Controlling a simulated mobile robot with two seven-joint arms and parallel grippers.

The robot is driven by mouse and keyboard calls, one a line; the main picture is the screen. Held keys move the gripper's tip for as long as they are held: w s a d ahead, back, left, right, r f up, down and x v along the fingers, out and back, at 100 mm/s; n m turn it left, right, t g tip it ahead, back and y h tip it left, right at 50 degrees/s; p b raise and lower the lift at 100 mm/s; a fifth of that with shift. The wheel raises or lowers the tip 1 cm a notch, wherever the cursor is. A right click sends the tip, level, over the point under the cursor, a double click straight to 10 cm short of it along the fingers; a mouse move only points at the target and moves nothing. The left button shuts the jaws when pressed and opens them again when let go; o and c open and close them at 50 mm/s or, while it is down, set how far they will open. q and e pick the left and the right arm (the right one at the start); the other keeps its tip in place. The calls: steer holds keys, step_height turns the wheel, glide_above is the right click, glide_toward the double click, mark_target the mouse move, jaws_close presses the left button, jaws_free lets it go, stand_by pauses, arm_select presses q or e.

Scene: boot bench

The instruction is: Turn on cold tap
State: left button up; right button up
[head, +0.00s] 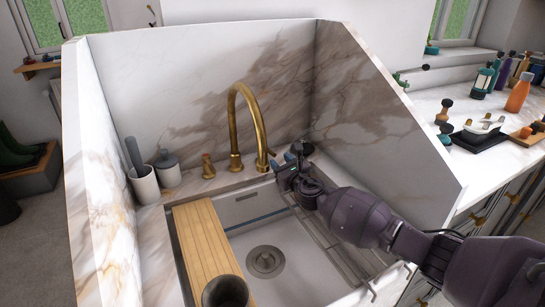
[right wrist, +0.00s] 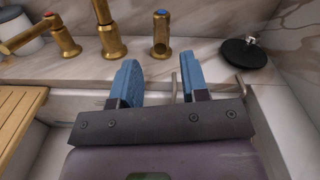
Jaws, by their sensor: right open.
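The cold tap handle (right wrist: 161,38) is a short brass post with a blue mark on top, right of the spout base. In the head view my right gripper largely hides it. The brass gooseneck spout (head: 256,125) rises at the back of the sink; its base also shows in the right wrist view (right wrist: 110,40). The other brass handle (head: 208,167), with a red mark, stands left of the spout. My right gripper (head: 284,163) is open and empty over the back right of the sink. Its blue fingers (right wrist: 160,82) point towards the cold handle, apart from it. My left gripper is out of view.
A wooden board (head: 202,240) lies across the sink's left side, with a dark cup (head: 227,292) at its near end. A grey canister (head: 167,168) stands at the left. A black disc (right wrist: 245,53) lies right of the cold handle. Marble walls enclose the back and sides.

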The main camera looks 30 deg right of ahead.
mark_target(274, 153)
steer(key=w+b, duration=0.1)
steer(key=w, duration=0.3)
steer(key=shift+w+f, duration=0.15)
steer(key=shift+f, duration=0.05)
steer(key=shift+w+d+r, duration=0.1)
steer(key=shift+w+r, duration=0.05)
steer(key=shift+w, duration=0.3)
steer(key=shift+c, duration=0.3)
jaws_close()
